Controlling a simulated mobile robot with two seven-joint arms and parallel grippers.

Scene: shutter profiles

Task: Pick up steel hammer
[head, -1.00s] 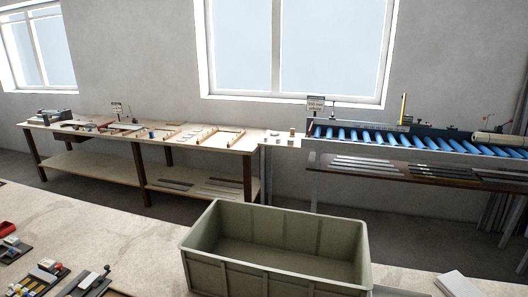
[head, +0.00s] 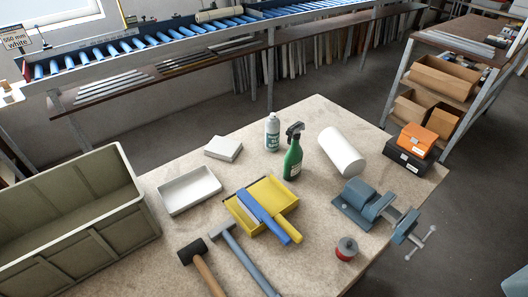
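A hammer with a grey head and a long blue-grey handle (head: 247,262), which looks like the steel hammer, lies on the worktable (head: 310,245). Its head points away from me and the handle runs toward the bottom edge, where its end is cut off. Just left of it lies a hammer with a black block head and a wooden handle (head: 207,274). The two heads are close together; I cannot tell if they touch. Neither of my grippers is in view.
A green crate (head: 75,215) stands left of the hammers. A yellow dustpan (head: 240,213) with a blue brush (head: 263,216), white tray (head: 189,189), green spray bottle (head: 293,158), white roll (head: 341,152), blue vise (head: 377,206) and small red tin (head: 346,249) share the table.

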